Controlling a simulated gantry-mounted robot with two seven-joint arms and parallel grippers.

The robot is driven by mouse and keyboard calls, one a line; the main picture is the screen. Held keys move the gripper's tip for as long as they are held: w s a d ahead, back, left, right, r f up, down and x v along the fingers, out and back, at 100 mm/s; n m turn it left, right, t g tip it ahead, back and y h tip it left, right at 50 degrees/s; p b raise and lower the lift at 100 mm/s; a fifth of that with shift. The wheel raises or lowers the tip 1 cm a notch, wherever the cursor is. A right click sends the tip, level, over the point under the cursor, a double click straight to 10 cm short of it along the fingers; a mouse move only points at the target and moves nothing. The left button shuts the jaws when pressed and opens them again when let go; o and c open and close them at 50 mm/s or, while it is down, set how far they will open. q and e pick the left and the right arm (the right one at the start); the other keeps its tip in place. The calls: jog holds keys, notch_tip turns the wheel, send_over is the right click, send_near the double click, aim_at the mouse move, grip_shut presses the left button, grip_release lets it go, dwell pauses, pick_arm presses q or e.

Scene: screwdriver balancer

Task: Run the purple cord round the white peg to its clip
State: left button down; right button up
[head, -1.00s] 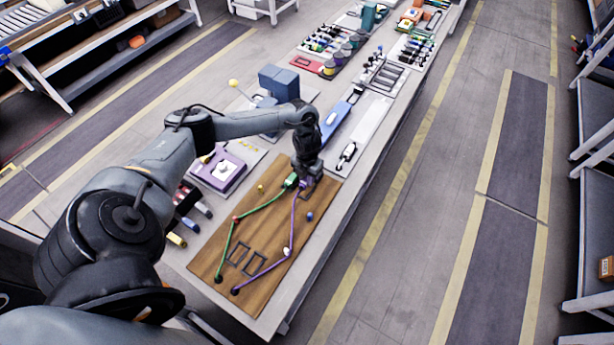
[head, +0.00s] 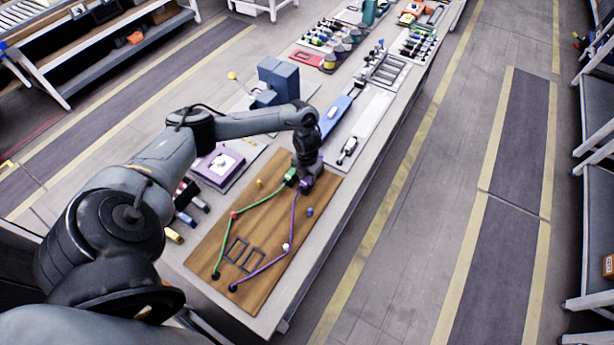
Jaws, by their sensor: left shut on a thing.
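A wooden board (head: 262,281) lies on the bench. The purple cord (head: 262,268) starts at a black anchor near the board's front end. It runs to the white peg (head: 286,246), bends there, and goes on up to my left gripper (head: 305,186). The left gripper is low over the board's far end and is shut on the cord's far end. The purple clip (head: 305,182) shows only in part at the gripper. The gripper hides whether the cord sits in it. My right gripper is out of view.
A green cord (head: 224,246) runs past a red peg (head: 234,215) to a green clip (head: 290,177), close left of my gripper. A blue peg (head: 309,212) and a yellow peg (head: 260,183) stand clear of the cords. Two dark frames (head: 237,249) lie between the cords.

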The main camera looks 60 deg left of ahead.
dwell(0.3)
pick_arm(q)
jog(key=shift+f+b, duration=0.5)
jog(key=shift+f, duration=0.1)
dwell(0.6)
jog(key=c, duration=0.9)
grip_release()
jog(key=shift+o, duration=0.2)
notch_tip(320, 180, up, 11)
jog(key=p, duration=0.1)
jog(key=shift+p, duration=0.35)
jog(key=shift+f, duration=0.15)
